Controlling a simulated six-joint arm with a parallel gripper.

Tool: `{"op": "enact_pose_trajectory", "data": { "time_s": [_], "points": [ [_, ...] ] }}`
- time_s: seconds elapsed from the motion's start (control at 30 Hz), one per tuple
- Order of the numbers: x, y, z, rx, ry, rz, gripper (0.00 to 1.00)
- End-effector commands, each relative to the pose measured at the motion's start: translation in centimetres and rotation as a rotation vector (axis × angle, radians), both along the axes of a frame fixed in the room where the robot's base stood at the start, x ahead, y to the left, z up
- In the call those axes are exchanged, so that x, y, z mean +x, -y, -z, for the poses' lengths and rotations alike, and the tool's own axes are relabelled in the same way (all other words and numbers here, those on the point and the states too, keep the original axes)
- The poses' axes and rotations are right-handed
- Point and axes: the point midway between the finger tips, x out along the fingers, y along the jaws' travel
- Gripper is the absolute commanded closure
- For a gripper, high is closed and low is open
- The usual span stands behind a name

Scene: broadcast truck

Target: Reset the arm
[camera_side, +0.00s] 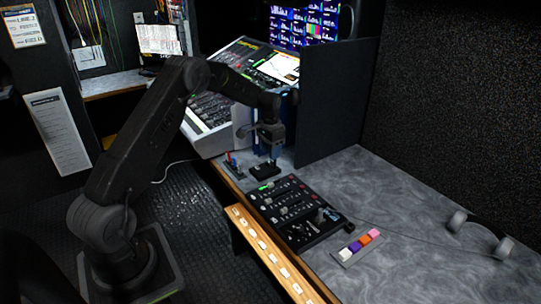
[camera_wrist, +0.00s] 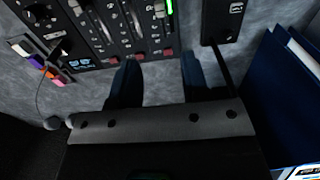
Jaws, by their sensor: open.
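My gripper (camera_wrist: 157,76) is open and empty in the wrist view, its two dark blue fingers apart over bare grey desk. In the side view my gripper (camera_side: 265,160) hangs low over the desk, behind the far end of the black control panel (camera_side: 285,214). The panel's faders and red buttons show just ahead of the fingers in the wrist view (camera_wrist: 122,32). A black device (camera_wrist: 222,20) lies just beyond the right finger in the wrist view.
A mixing console (camera_side: 222,105) and a dark partition (camera_side: 338,110) stand near my arm. Blue folders (camera_wrist: 282,85) are close on the right in the wrist view. Coloured blocks (camera_side: 361,243) and headphones (camera_side: 480,233) lie on the desk. The desk's right part is mostly clear.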

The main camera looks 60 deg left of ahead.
Motion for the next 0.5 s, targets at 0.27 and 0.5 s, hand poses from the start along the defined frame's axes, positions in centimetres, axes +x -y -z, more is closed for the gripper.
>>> {"op": "enact_pose_trajectory", "data": {
  "time_s": [0.27,0.5],
  "points": [
    [0.0,0.2,-0.4,0.002,0.004,0.001,0.57],
    [-0.8,4.2,-6.9,0.028,0.060,0.006,0.57]
  ]
}}
